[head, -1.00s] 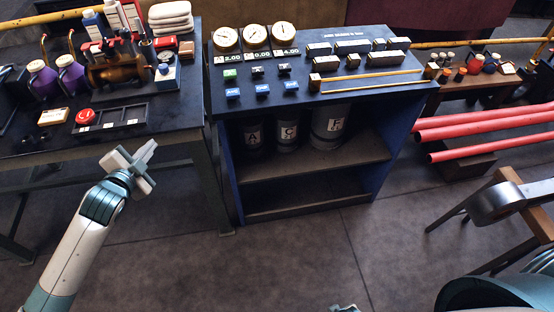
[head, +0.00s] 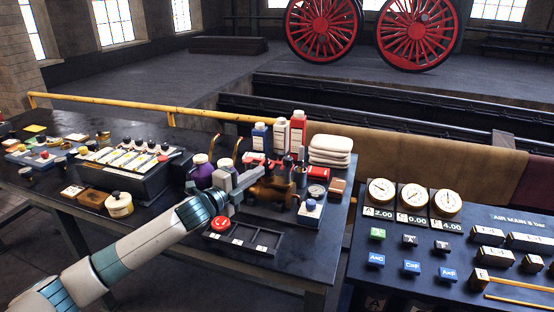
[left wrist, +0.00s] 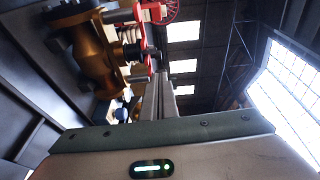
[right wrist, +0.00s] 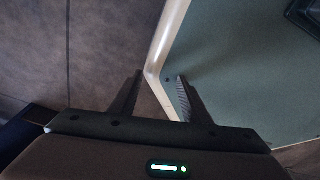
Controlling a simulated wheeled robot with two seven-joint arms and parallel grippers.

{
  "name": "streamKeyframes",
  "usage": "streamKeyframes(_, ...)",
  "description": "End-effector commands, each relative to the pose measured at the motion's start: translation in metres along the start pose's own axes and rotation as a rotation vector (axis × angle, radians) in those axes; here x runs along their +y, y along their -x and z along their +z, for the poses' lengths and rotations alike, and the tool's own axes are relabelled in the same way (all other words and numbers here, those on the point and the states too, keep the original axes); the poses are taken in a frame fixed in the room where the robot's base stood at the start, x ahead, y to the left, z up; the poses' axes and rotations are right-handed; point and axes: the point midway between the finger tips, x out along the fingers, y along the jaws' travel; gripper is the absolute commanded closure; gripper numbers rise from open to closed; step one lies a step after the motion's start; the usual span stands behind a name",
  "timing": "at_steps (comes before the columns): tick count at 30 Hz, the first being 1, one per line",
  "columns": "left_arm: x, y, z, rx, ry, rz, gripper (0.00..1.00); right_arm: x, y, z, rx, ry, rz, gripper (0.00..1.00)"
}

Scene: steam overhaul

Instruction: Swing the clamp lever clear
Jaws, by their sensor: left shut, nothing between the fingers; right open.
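The bronze fitting (head: 270,193) stands on the left bench, with red parts (head: 254,158) behind its top. It also shows close up at the upper left of the left wrist view (left wrist: 92,60), with a red part (left wrist: 152,12) beside it. I cannot tell for sure which piece is the clamp lever. My left gripper (head: 248,180) is shut and empty, just left of the bronze fitting and overlapping it in the head view; contact cannot be told. Its fingers (left wrist: 160,95) lie together in the left wrist view. My right gripper (right wrist: 155,95) is open and empty, low over the floor.
White folded cloths (head: 330,150) are behind right.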

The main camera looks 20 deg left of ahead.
Motion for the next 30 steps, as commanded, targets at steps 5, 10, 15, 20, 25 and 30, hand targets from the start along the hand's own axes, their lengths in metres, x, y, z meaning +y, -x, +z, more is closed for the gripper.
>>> streamKeyframes(5, 0.001, 0.0, 0.0, 0.0, 0.0, 0.001, 1.0, 0.0, 0.0, -0.001, 0.001, 0.0, 0.0, 0.57)
streamKeyframes(10, 0.0, -0.001, 0.0, 0.0, 0.001, 0.001, 1.0, 0.0, 0.0, 0.0, -0.001, 0.0, 0.0, 0.57)
streamKeyframes(15, 0.0, -0.007, 0.0, 0.0, 0.003, 0.001, 1.0, 0.001, 0.003, 0.006, -0.015, 0.0, 0.001, 0.57)
streamKeyframes(20, -0.002, -0.022, -0.001, 0.0, 0.004, 0.0, 1.0, 0.003, 0.007, 0.02, -0.047, -0.001, 0.003, 0.57)
streamKeyframes(25, -0.002, -0.044, -0.001, 0.0, 0.004, 0.001, 1.0, 0.003, 0.015, 0.032, -0.076, -0.002, 0.004, 0.57)
streamKeyframes(30, -0.002, -0.068, -0.001, 0.0, 0.003, 0.001, 1.0, 0.004, 0.022, 0.025, -0.065, -0.003, 0.004, 0.57)
